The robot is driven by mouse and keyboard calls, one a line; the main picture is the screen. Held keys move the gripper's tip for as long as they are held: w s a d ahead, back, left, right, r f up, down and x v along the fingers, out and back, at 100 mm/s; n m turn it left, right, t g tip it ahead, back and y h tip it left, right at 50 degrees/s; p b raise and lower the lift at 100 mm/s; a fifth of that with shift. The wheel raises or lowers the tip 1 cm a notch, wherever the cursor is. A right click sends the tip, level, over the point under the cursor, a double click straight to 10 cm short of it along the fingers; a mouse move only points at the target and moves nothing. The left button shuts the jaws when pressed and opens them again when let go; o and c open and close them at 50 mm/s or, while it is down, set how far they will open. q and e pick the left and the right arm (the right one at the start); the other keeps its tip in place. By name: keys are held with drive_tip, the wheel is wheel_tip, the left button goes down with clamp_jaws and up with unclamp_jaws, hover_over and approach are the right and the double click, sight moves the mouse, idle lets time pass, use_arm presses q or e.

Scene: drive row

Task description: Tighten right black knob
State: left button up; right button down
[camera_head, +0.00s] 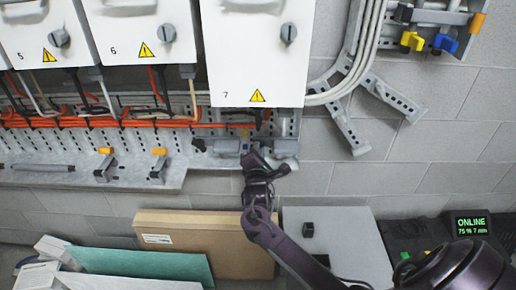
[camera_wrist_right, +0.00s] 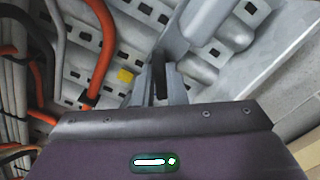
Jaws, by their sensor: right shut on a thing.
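My right gripper (camera_head: 256,158) reaches up to the right end of the perforated metal tray below cabinet 7. In the right wrist view, its two grey fingers (camera_wrist_right: 162,88) are closed on a narrow black piece, which looks like the right black knob (camera_wrist_right: 160,72). In the head view the gripper covers most of that spot, so I cannot make out the knob there. How far the knob is turned cannot be told. My left gripper is in neither view.
Orange cables (camera_head: 130,123) run along the perforated tray (camera_head: 60,178). Cabinet 7 (camera_head: 255,60) hangs just above my gripper. A cardboard-brown panel (camera_head: 215,250) and a grey box (camera_head: 345,245) stand below. A device display (camera_head: 471,226) reads ONLINE at the right.

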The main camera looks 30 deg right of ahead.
drive_tip(key=m, duration=0.8)
drive_tip(key=m+p, duration=0.1)
drive_tip(key=m, duration=0.7)
drive_tip(key=shift+f+m, duration=0.2)
drive_tip(key=shift+m, duration=0.2)
idle(0.3)
drive_tip(key=c, duration=1.5)
unclamp_jaws()
drive_tip(key=shift+o, duration=0.2)
drive_tip(key=shift+a, duration=0.1)
drive_tip(key=b+v, duration=0.1)
drive_tip(key=v, duration=0.6)
drive_tip(key=shift+s+a, duration=0.2)
drive_tip(key=shift+s, duration=0.15)
